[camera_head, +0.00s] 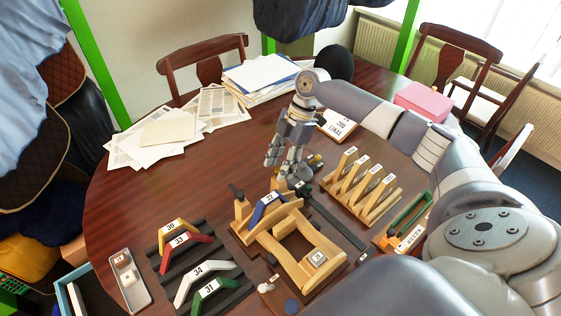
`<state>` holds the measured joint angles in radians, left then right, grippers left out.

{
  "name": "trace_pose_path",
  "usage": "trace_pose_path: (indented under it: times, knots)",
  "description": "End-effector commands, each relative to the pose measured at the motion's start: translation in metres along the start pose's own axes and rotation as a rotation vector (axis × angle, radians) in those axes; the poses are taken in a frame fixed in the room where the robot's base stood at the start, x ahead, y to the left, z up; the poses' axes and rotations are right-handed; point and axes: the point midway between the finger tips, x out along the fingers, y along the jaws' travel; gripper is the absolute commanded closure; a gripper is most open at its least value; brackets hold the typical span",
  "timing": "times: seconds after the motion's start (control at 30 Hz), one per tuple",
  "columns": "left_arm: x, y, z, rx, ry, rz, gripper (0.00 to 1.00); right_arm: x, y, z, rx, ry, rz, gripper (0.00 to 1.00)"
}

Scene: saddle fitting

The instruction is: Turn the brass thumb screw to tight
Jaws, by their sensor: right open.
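My right gripper (282,160) reaches in from the right and points down, open, with nothing visible between its fingers. It is just behind the wooden fixture (318,262), which carries a blue saddle piece (268,206) labelled 37 and a small numbered block (317,257). Small dark parts sit under and beside my fingertips at the fixture's back end. I cannot make out the brass thumb screw clearly there; my fingers may cover it. I cannot tell whether the fingers touch anything. My left gripper is out of view.
Yellow, red (186,242), white (203,278) and green saddle pieces lie on dark racks at left, beside a grey tray (139,292). A slotted wooden rack (373,209) and a green-handled wooden item (408,218) stand at right. Papers (158,138) lie at the back.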

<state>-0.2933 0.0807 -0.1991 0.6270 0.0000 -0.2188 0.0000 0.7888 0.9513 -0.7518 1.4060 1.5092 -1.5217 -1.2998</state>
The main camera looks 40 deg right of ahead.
Motion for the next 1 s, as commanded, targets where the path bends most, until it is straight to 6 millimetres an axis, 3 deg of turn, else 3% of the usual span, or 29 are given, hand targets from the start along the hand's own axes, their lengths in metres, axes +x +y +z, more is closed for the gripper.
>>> trace_pose_path:
  times: [0.23, 0.4, 0.77, 1.0]
  knots:
    - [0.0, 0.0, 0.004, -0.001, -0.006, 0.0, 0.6, 0.001, 0.0, 0.0, 0.0, 0.0, -0.001, 0.61]
    - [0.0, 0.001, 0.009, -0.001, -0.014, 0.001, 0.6, 0.001, 0.0, 0.0, 0.001, 0.0, -0.001, 1.0]
    - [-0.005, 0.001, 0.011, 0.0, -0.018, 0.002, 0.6, 0.0, -0.001, 0.0, 0.024, 0.0, 0.006, 1.0]
    - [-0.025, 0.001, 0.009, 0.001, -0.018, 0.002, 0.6, -0.003, -0.003, -0.002, 0.13, -0.003, 0.048, 1.0]
